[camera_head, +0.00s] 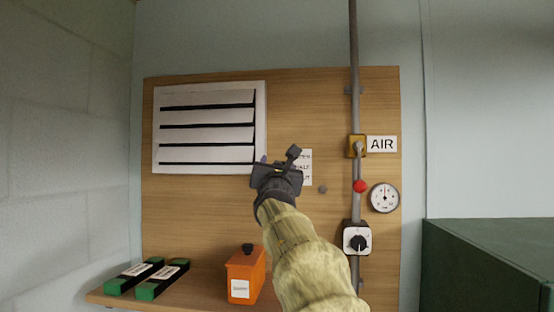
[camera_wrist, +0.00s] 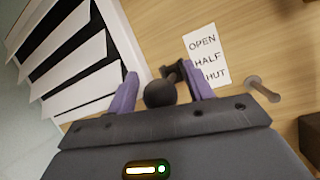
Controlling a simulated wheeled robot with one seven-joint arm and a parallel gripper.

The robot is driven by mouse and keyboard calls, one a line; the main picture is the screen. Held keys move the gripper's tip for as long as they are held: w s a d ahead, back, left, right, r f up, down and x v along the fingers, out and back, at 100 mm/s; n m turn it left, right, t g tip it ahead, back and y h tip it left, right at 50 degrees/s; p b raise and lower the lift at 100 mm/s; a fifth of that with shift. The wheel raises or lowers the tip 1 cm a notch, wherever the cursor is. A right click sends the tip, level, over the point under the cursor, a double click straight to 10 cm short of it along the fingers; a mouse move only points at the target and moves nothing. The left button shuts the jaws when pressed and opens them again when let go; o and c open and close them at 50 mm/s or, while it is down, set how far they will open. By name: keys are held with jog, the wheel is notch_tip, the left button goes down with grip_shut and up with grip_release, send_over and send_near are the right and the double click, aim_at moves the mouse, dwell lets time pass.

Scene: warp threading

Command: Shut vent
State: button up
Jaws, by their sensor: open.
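The white vent (camera_head: 205,128) is on the upper left of the wooden board, its slats tilted with dark gaps between them. It also shows at the left of the wrist view (camera_wrist: 75,60). A dark round knob (camera_wrist: 160,93) on a dark lever stands beside the vent, near a label reading OPEN, HALF and a partly covered SHUT (camera_wrist: 204,52). My gripper (camera_head: 278,162) is open in front of the vent's lower right corner. In the wrist view its purple fingers (camera_wrist: 158,76) stand either side of the knob; I cannot tell whether they touch it.
A grey peg (camera_wrist: 262,88) sticks out right of the label. A pipe (camera_head: 354,60) with a yellow valve (camera_head: 356,146), gauge (camera_head: 385,198) and black dial (camera_head: 357,241) runs down the right. An orange container (camera_head: 245,272) and green-ended black boxes (camera_head: 134,275) stand on the shelf below.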

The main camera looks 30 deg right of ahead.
jog(key=shift+c, duration=0.4)
grip_shut()
jog(key=shift+w+f+b, duration=0.1)
jog(key=shift+f+b, duration=0.35)
jog(key=shift+b, duration=0.15)
notch_tip(320, 180, down, 3)
jog(key=b, duration=0.5)
jog(key=shift+w, duration=0.15)
jog(key=shift+d+r, duration=0.1)
jog(key=shift+r, duration=0.05)
dwell(0.9)
jog(key=shift+o, duration=0.4)
grip_release()
